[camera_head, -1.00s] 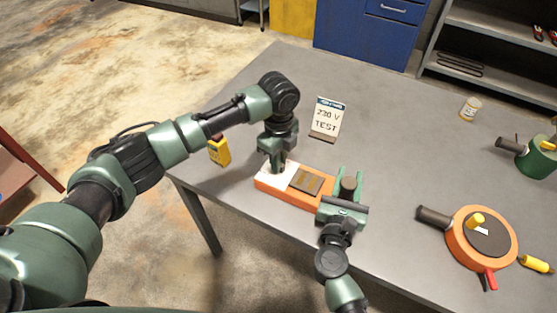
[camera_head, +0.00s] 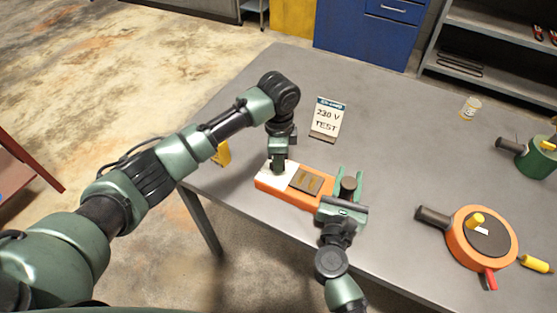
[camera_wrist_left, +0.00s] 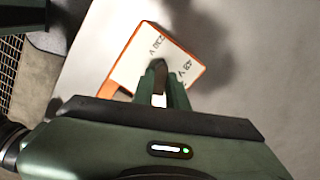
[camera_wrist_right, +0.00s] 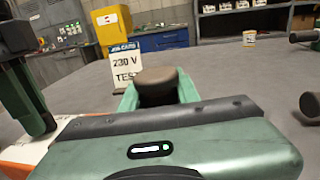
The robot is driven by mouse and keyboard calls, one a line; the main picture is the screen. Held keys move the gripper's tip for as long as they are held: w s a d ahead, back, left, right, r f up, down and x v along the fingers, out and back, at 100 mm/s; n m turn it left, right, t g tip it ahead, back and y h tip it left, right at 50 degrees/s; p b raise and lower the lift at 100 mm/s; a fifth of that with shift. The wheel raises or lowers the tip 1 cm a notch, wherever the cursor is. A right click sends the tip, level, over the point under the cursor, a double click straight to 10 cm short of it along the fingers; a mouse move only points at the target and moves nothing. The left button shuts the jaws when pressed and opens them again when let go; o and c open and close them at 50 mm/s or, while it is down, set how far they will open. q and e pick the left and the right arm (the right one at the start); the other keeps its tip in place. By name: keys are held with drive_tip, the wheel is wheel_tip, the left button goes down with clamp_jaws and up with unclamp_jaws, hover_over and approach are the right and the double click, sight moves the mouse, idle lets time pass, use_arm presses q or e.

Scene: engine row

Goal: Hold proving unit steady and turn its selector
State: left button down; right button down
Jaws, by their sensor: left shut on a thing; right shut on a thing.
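The proving unit (camera_head: 318,184) is an orange box with a white left face and a dark panel, lying on the grey table. My left gripper (camera_head: 279,168) points down onto the white face, shut on the selector. In the left wrist view its fingers (camera_wrist_left: 162,88) close around the small dark selector (camera_wrist_left: 160,68), beside the marks "230 V" and "48 V"; the fingers hide part of it. My right gripper (camera_head: 347,187) is shut on the dark round post (camera_head: 349,184) at the unit's right end. The post also shows between the fingers in the right wrist view (camera_wrist_right: 157,85).
A "230 V TEST" card (camera_head: 327,120) stands behind the unit. An orange round device (camera_head: 470,248) with a dark handle is at the right, and a green device (camera_head: 538,157) farther back. A small jar (camera_head: 470,108) stands far back. The table's middle is clear.

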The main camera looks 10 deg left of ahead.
use_arm(q)
drive_tip(key=shift+n, duration=0.4)
drive_tip(key=c, duration=1.4)
unclamp_jaws()
use_arm(e)
drive_tip(key=shift+r, duration=0.1)
use_arm(q)
wheel_tip(320, 180, up, 12)
use_arm(e)
drive_tip(key=c, duration=1)
unclamp_jaws()
drive_tip(key=shift+o, duration=0.2)
drive_tip(key=shift+s, duration=0.15)
